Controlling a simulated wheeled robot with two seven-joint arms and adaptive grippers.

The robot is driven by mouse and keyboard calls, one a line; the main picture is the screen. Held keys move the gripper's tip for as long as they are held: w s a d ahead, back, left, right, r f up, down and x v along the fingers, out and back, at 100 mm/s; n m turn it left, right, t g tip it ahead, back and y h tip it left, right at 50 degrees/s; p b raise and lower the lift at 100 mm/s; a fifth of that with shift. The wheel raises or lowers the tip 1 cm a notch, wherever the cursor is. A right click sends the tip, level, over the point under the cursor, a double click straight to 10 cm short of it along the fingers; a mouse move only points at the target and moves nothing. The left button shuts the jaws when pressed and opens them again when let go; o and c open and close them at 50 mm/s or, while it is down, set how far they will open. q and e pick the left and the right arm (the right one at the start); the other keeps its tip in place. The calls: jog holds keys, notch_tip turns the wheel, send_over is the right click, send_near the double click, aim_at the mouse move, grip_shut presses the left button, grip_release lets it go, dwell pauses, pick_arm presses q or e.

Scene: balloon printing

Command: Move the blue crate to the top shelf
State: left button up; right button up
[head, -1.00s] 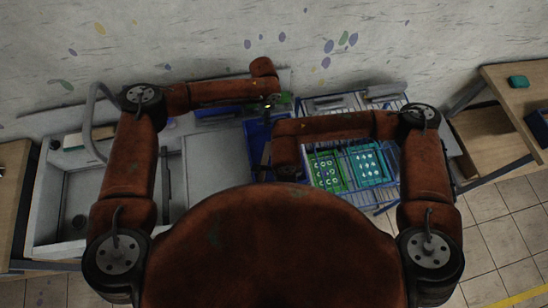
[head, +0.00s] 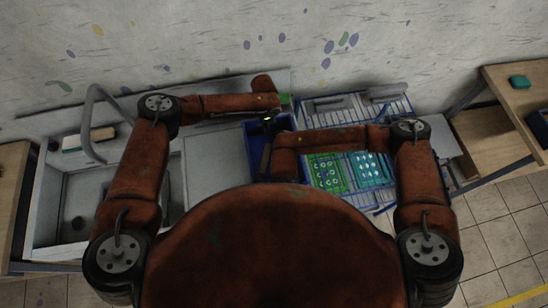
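The blue crate (head: 253,138) stands on the counter near the middle of the head view, just left of the wire rack. My arms hide part of it. My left gripper (head: 268,120) is over the far part of the crate, pointing down. My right gripper (head: 265,160) is over its nearer part, partly hidden behind my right arm. Both grippers are small and dark, so I cannot tell whether their fingers are open or touch the rim. A blue-framed wire rack (head: 318,118) stands to the right; I cannot tell its shelf levels apart from above.
Green (head: 326,174) and teal (head: 370,168) trays of small pale items sit in the rack. A sink (head: 75,205) with a tall tap (head: 92,120) is at the left. A wooden table (head: 515,95) is at the right. The grey counter (head: 212,165) left of the crate is clear.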

pick_arm(q)
jog(key=shift+s, duration=0.1)
jog(key=c, duration=0.5)
pick_arm(e)
jog(key=shift+w, duration=0.1)
jog(key=c, duration=0.5)
pick_arm(q)
grip_shut()
pick_arm(e)
grip_shut()
